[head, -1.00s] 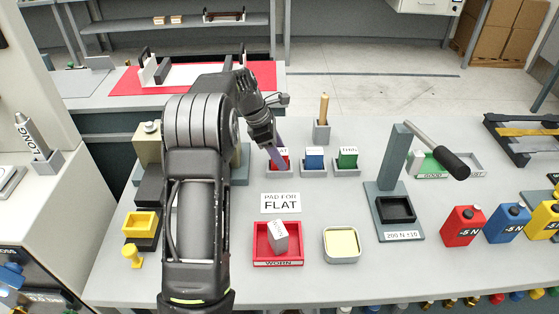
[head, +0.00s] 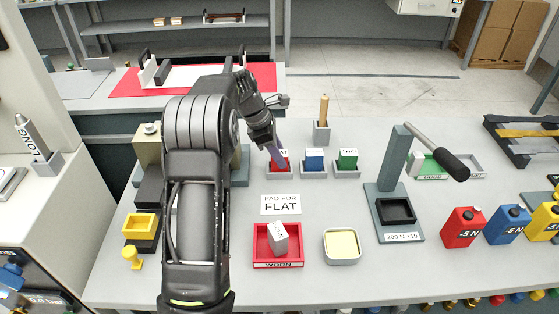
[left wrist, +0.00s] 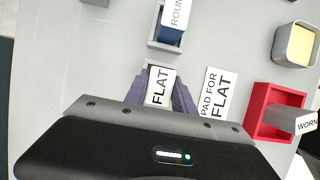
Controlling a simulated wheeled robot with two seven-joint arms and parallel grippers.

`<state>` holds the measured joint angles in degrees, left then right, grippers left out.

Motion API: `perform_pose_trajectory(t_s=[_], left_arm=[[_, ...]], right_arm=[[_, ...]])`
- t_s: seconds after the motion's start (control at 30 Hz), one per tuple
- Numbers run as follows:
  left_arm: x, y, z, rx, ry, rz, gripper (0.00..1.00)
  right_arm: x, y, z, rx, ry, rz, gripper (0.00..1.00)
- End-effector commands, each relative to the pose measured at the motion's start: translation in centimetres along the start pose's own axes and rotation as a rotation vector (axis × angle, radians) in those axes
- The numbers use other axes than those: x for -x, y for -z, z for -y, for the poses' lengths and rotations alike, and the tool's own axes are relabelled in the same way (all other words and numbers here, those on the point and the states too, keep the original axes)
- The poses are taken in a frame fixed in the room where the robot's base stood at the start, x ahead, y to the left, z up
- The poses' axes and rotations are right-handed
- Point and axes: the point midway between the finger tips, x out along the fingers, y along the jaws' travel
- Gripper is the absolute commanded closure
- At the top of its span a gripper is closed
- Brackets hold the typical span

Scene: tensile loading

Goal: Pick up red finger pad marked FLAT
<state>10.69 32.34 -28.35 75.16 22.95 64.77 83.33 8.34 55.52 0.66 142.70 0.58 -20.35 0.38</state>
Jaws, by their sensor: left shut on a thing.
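The red finger pad (head: 283,164) stands in a small grey holder (head: 274,175), leftmost of three holders in a row. Its white top marked FLAT shows in the left wrist view (left wrist: 160,87), between the purple fingers. My left gripper (head: 277,158) reaches down over the pad from behind left and is shut on it. The pad still sits at the holder, and any gap beneath it is hidden. My right gripper is in neither view.
A blue pad (head: 314,160) and a green pad (head: 347,159) stand in holders to the right. A sign reading PAD FOR FLAT (head: 281,204), a red WORN tray (head: 260,246) and a yellow-filled tin (head: 342,245) lie nearer. A lever press (head: 393,185) stands right.

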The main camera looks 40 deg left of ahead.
Motion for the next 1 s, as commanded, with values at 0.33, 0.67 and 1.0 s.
perform_pose_trajectory(t_s=[0.33, 0.67, 1.0], left_arm=[[2.2, -0.9, -0.1, -0.002, -0.003, 0.001, 1.00], [7.9, -3.3, -0.1, -0.002, -0.003, 0.001, 1.00], [9.3, -3.8, 0.0, 0.000, 0.000, -0.001, 1.00]], right_arm=[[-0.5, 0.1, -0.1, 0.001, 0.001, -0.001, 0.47], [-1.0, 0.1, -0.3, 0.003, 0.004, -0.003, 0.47], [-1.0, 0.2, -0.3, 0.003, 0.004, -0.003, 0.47]])
